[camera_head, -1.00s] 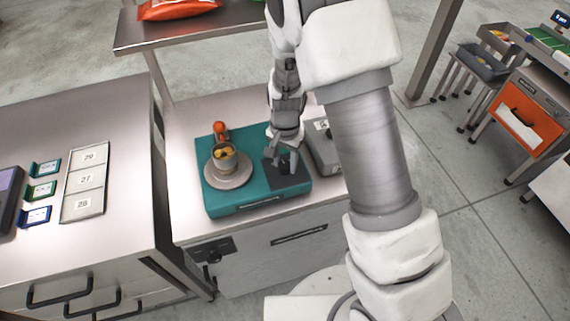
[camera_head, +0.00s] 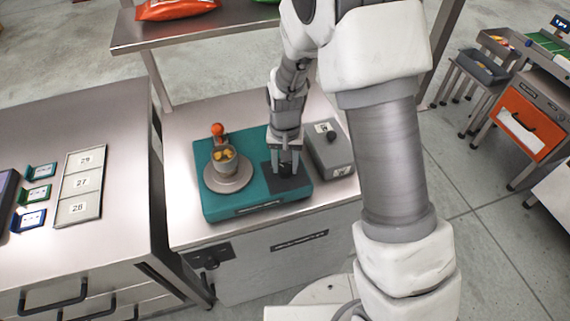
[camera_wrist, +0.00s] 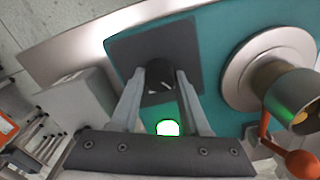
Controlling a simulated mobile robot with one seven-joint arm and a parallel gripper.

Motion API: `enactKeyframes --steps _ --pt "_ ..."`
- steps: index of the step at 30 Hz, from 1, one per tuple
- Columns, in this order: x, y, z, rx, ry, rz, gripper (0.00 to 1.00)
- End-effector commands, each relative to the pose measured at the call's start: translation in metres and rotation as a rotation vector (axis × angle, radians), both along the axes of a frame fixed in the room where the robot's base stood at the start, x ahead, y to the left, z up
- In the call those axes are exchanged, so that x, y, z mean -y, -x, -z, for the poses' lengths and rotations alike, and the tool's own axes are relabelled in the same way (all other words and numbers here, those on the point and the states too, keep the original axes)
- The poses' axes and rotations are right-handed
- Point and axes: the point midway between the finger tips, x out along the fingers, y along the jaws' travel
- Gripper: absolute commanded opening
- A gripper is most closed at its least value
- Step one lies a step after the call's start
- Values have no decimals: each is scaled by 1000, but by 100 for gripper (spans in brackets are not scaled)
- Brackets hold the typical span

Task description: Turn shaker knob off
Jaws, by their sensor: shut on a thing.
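The shaker is a teal box (camera_head: 240,207) on the metal bench, with a dark square panel (camera_head: 297,182) at its right. In the wrist view a black round knob (camera_wrist: 160,76) with a pale pointer line sits on that panel (camera_wrist: 128,50). My gripper (camera_head: 285,168) points down over the panel. In the wrist view its two fingers (camera_wrist: 161,85) stand on either side of the knob and are closed on it. A green-lit spot (camera_wrist: 168,128) shows between the fingers. The knob is mostly hidden by the fingers in the head view.
A cup with yellow pieces (camera_head: 224,160) stands on the shaker's round plate (camera_head: 229,182), with an orange ball-ended lever (camera_head: 217,131) behind it. A grey box with a small black knob (camera_head: 332,155) stands close on the right. A shelf (camera_head: 200,35) is behind.

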Motion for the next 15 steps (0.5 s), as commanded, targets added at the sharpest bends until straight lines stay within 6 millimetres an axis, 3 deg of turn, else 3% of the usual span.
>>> enactKeyframes --steps 6,7,11,15 --pt "0 0 -1 1 0 -1 0" --pt "0 0 -1 1 0 -1 49" --pt "0 0 0 1 0 -1 73" --pt "0 0 0 0 0 0 76"
